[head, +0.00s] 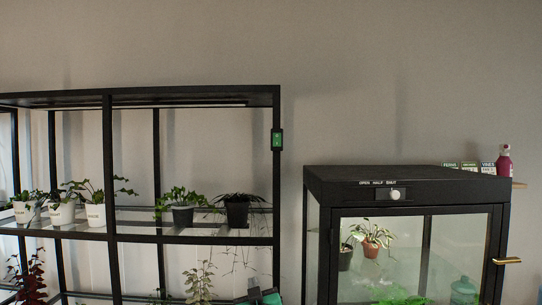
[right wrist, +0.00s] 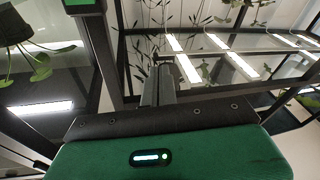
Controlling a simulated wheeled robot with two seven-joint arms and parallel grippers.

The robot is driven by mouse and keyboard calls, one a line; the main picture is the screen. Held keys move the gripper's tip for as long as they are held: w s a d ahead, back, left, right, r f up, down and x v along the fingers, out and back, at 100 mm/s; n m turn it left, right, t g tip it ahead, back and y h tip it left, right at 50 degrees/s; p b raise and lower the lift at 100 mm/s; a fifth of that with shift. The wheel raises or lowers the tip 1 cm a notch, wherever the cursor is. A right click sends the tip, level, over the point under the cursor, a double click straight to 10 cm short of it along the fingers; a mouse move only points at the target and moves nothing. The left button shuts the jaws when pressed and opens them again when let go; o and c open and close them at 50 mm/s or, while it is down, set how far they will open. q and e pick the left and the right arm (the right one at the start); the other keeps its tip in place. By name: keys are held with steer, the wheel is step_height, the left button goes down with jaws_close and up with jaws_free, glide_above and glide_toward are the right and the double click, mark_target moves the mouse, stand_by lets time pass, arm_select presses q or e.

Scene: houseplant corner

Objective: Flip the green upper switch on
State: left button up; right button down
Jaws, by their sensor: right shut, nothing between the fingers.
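The green upper switch (head: 277,139) is a small green plate in a dark housing on the right front post of the black plant rack. Its rocker is too small to tell whether it is on or off. My right gripper (head: 254,293) shows at the bottom edge of the head view, well below the switch and close to the same post. In the right wrist view its fingers (right wrist: 161,70) are together with nothing between them. A green-faced box (right wrist: 84,4) is cut off at the top left there; I cannot tell which switch it is. My left gripper is not in view.
The rack's glass shelf (head: 140,229) holds several potted plants left of the post. A black glass cabinet (head: 405,185) with a knob (head: 395,194) and brass handle (head: 507,260) stands to the right. Bare wall shows between rack and cabinet.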

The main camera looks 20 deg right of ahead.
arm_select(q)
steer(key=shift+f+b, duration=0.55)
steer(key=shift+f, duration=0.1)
arm_select(e)
steer(key=s+r+m+t+h, duration=0.1)
steer(key=s+r, duration=0.3)
steer(key=r, duration=0.6)
steer(key=s+d+r+m+t+h, duration=0.1)
steer(key=s+r, duration=0.4)
steer(key=r, duration=0.5)
steer(key=s+d+r+m+t+h, duration=0.1)
steer(key=s+r+m+t+h, duration=0.2)
steer(key=r, duration=0.7)
steer(key=shift+s+d+r+h, duration=0.2)
steer(key=shift+s+r+h, duration=0.15)
steer(key=shift+s, duration=0.75)
steer(key=p, duration=0.5)
glide_toward(277, 140)
step_height(277, 140, up, 4)
steer(key=w, duration=0.1)
steer(key=w+d+p, duration=0.1)
steer(key=w, duration=0.1)
steer(key=shift+w, duration=0.2)
steer(key=shift+w+d+f, duration=0.2)
steer(key=shift+w, duration=0.3)
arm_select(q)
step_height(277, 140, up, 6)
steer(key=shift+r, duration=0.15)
